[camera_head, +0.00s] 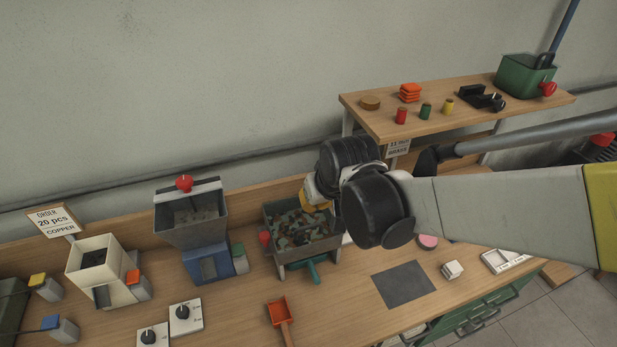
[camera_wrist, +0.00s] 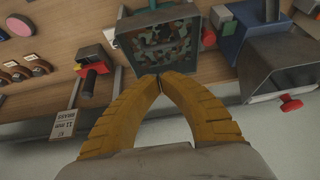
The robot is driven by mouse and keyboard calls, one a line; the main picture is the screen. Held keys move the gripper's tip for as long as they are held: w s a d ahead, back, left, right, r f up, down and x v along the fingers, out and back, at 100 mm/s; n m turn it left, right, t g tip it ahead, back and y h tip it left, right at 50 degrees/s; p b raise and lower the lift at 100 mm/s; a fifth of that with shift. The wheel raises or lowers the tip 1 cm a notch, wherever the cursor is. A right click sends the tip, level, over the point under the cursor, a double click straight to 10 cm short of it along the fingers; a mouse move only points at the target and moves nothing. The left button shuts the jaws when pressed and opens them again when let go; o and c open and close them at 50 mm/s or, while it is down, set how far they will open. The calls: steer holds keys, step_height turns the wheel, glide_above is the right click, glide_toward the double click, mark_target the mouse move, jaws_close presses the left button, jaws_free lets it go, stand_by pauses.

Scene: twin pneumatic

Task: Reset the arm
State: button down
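My arm reaches in from the right in the head view, over the workbench (camera_head: 350,315). My gripper (camera_head: 313,203) is mostly hidden behind my wrist joints there, with only a bit of yellow showing. In the wrist view, my gripper's (camera_wrist: 160,79) two ribbed yellow fingers meet at their tips, with nothing seen between them. The fingers point toward a grey bin (camera_head: 294,254) of mixed green and brown pieces, which also shows in the wrist view (camera_wrist: 119,35). I cannot tell the height of the fingertips over it.
A dark hopper (camera_head: 180,235) on a blue base and a cream box (camera_head: 84,268) stand left of the bin. A raised wooden shelf (camera_head: 375,122) holds small parts and a green box (camera_head: 520,80). An orange scoop (camera_head: 280,313) and dark mat (camera_head: 403,284) lie in front.

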steer(key=a+v, duration=0.1)
steer(key=v, duration=0.3)
steer(key=s+d+f+m+t+h+b, duration=0.1)
steer(key=s+d+f+m+b, duration=0.2)
steer(key=s+d+f+b, duration=0.6)
steer(key=s+d+b, duration=0.3)
steer(key=s+d, duration=0.1)
steer(key=d, duration=0.1)
steer(key=shift+d+t+h+b, duration=0.25)
steer(key=shift+t+h+b, duration=0.05)
steer(key=shift+h+b, duration=0.1)
